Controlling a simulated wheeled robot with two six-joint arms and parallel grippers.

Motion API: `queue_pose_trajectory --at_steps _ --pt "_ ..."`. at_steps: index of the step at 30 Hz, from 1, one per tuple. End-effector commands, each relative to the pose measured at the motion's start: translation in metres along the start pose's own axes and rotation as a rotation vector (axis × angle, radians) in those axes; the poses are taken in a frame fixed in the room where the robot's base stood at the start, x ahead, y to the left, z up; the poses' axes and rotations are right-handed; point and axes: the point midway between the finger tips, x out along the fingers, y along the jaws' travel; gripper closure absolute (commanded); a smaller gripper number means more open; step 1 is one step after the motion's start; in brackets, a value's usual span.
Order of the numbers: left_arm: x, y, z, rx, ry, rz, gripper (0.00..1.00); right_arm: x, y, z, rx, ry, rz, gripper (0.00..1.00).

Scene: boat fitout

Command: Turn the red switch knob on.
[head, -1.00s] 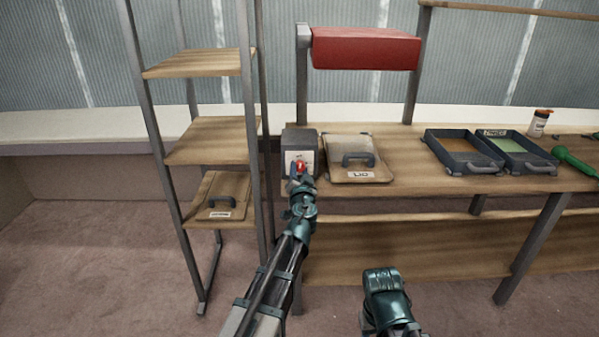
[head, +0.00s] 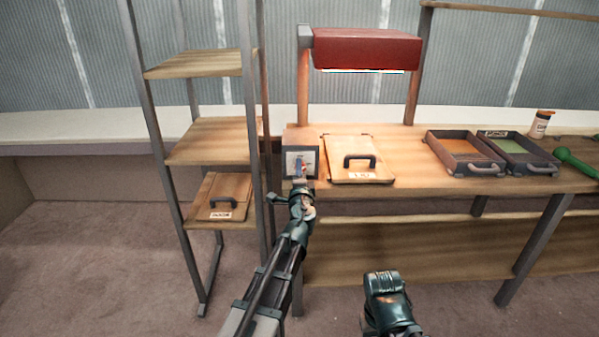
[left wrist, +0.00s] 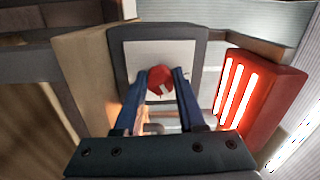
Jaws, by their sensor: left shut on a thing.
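The red switch knob (left wrist: 160,82) sits on the pale face of a grey switch box (left wrist: 117,62). The box (head: 290,140) stands at the left end of the bench in the head view, where the knob is mostly hidden by my gripper. My left gripper (left wrist: 163,80) is shut on the knob, one blue finger on each side. A white mark on the knob shows tilted in the left wrist view. The red lamp (head: 366,48) above the bench is lit along its underside, and its bright tubes (left wrist: 232,90) show in the left wrist view. My right gripper is not clearly in view.
A lid with a black handle (head: 357,172) lies right of the box on the wooden bench. Two trays (head: 462,162) (head: 520,160), a bottle (head: 541,124) and a green tool (head: 574,161) are farther right. A shelf rack (head: 210,140) stands close on the left.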

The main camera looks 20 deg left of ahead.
Motion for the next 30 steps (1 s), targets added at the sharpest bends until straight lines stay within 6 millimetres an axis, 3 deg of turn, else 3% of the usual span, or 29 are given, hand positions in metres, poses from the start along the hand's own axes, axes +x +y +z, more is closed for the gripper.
queue_pose_trajectory --at_steps 15,30 --pt "-0.0004 -0.0015 -0.0002 0.378 0.018 -0.007 1.00 -0.0004 0.0000 0.0000 0.000 0.000 0.000 0.50" --pt "-0.0006 -0.0016 -0.0004 0.488 0.023 -0.009 1.00 -0.0006 0.0000 0.0000 0.000 0.000 0.000 0.50"
